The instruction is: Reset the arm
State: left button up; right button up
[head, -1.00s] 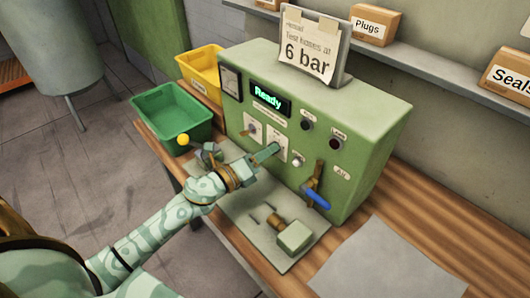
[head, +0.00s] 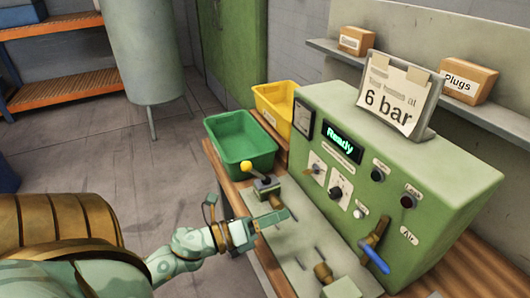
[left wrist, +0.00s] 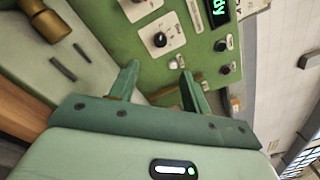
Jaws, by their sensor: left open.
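My left arm comes in from the left in the head view. My left gripper (head: 275,218) is over the grey plate (head: 310,240) at the front of the green test machine (head: 400,170), apart from the machine's face. In the left wrist view my left gripper (left wrist: 160,80) is open, with nothing between its two green fingers. Beyond the fingers the machine panel shows a black knob (left wrist: 160,39) and a white button (left wrist: 172,64). My right gripper is not in view.
A green bin (head: 240,145) and a yellow bin (head: 274,105) stand at the bench's left end. A yellow-knobbed lever (head: 246,167) is close to my left gripper. A blue-handled valve (head: 375,257) is on the machine front. A shelf (head: 480,120) holds boxes.

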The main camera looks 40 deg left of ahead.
pick_arm(q)
jog(key=shift+v, duration=1.25)
